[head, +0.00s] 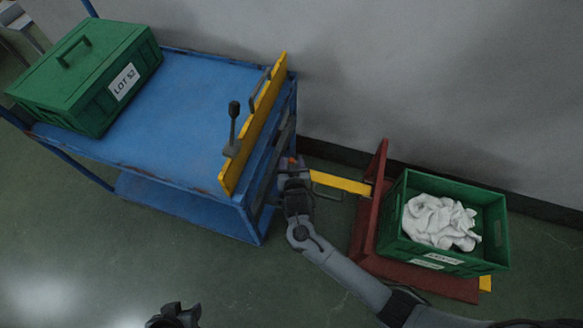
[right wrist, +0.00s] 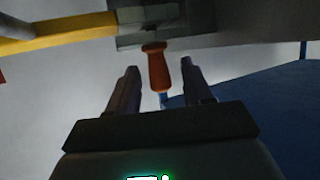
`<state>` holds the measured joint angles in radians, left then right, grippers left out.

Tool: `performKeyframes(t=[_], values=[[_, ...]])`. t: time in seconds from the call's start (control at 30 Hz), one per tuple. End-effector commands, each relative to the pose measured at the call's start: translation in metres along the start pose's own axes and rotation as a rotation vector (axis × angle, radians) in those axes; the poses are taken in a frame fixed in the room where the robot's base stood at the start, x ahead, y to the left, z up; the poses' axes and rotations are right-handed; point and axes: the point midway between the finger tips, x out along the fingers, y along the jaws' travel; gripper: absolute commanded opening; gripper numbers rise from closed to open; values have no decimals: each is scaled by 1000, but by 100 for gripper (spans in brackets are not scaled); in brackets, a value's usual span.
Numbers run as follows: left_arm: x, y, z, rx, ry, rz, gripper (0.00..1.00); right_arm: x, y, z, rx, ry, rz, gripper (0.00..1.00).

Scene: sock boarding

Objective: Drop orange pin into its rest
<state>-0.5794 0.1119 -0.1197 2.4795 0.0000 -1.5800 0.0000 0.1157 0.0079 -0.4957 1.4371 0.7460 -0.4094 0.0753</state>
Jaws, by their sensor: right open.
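The orange pin (right wrist: 158,68) shows in the right wrist view, its rounded handle hanging below a grey metal bracket (right wrist: 190,18). My right gripper (right wrist: 165,80) is open, with one finger on each side of the pin's handle and a gap to each. In the head view my right gripper (head: 295,175) is at the right end of the blue cart (head: 180,110), and only a small orange spot shows beside it. How deep the pin sits in the bracket is hidden. A dark gripper part, likely my left one (head: 175,317), shows at the bottom edge, its fingers unclear.
A yellow bar (head: 340,183) runs from beside my right gripper to a red stand (head: 370,205). A green crate (head: 395,230) there holds white socks (head: 438,220). A yellow gate (head: 258,120) with a lever (head: 232,130) edges the cart, which carries a closed green box (head: 85,75).

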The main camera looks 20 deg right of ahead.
Motion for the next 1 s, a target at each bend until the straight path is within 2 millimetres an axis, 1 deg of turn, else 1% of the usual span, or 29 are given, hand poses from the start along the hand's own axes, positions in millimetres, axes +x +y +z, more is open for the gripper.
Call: performKeyframes(t=[0.03, 0.1, 0.37, 0.47, 0.7, 1.0], values=[[5, 0, 2, 0, 0, 0, 43, 5, 0, 2, 0, 1, 0, 50], [6, 0, 2, 0, 0, 0, 43, 8, 0, 1, 0, 0, 0, 50], [6, 0, 2, 3, -1, -2, 43, 9, 0, 0, 0, -1, 0, 50], [6, -1, 2, 7, -1, -5, 43, 9, 0, 0, 0, -1, 0, 37], [6, -3, 3, 13, -2, -10, 43, 9, 0, 0, 0, -1, 0, 0], [4, -2, 2, 11, -1, -8, 43, 8, 0, -1, -1, -2, 1, 0]])
